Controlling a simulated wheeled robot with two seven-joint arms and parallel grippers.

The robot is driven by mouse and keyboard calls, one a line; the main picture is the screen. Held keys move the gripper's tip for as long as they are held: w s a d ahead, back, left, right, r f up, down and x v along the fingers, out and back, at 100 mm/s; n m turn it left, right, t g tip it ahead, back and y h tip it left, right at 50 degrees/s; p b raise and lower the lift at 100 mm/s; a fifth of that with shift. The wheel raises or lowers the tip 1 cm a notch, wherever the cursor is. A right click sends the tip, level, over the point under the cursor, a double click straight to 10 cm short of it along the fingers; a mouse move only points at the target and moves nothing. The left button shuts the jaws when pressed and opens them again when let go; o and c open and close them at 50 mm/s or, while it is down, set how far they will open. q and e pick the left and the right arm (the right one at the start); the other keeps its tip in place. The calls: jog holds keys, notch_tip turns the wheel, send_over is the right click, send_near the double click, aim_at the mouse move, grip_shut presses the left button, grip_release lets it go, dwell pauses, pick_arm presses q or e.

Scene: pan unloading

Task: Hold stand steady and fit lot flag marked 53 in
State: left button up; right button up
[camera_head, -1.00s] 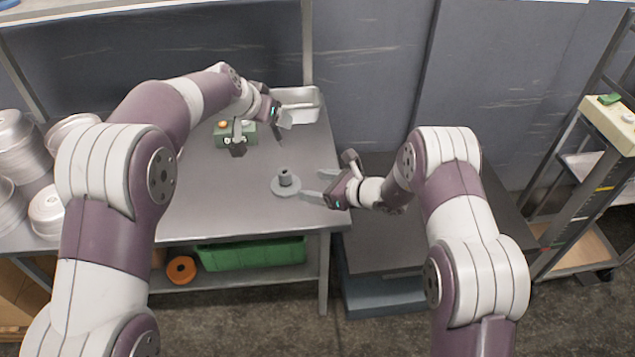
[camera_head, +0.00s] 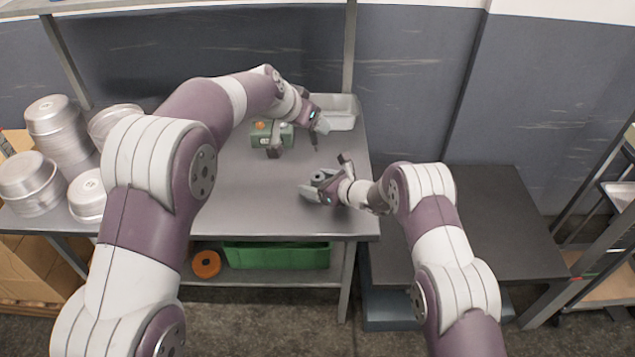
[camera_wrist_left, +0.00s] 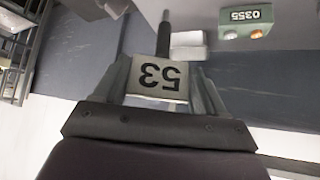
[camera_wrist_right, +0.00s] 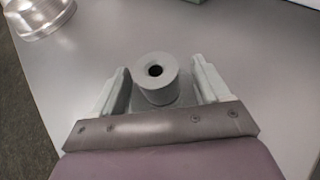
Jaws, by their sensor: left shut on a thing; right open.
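The lot flag marked 53 (camera_wrist_left: 158,76) is a pale plate with black numerals and a dark stem. My left gripper (camera_head: 319,124) is shut on the flag and holds it above the table at the back right; the stem hangs down in the head view. The stand (camera_wrist_right: 157,84) is a grey round post with a hole in its top, upright on a base. In the head view the stand (camera_head: 319,176) is partly hidden by my right gripper (camera_head: 312,189). That gripper is open, one finger on each side of the post; contact is not clear.
A green box (camera_head: 265,134) with an orange button stands on the table (camera_head: 230,205), near a grey tray (camera_head: 343,112) at the back. Stacked metal pans (camera_head: 60,135) stand at the left. A green crate (camera_head: 275,255) and orange ring (camera_head: 206,264) lie below.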

jog(key=c, duration=1.2)
pick_arm(q)
jog(key=shift+w+d+f+g, duration=0.2)
jog(key=shift+d+f, duration=0.1)
jog(key=shift+f, duration=0.25)
jog(key=shift+w+d+f+g, duration=0.1)
jog(key=shift+d+f+g, duration=0.15)
jog(key=shift+f, duration=0.3)
pick_arm(e)
jog(key=shift+s, duration=0.15)
jog(key=shift+c, duration=0.2)
pick_arm(q)
jog(key=shift+w+d+f+n+g+y, duration=0.2)
jog(key=shift+w+d+n+g+y, duration=0.05)
jog(key=shift+w+n+g+y, duration=0.3)
jog(key=shift+w+d+f+n+g+y, duration=0.2)
jog(key=shift+w+n+g+y, duration=0.1)
jog(key=shift+w+n+y, duration=0.25)
jog(key=shift+w+f, duration=0.1)
jog(key=shift+f, duration=2.05)
pick_arm(e)
jog(key=shift+f, duration=0.15)
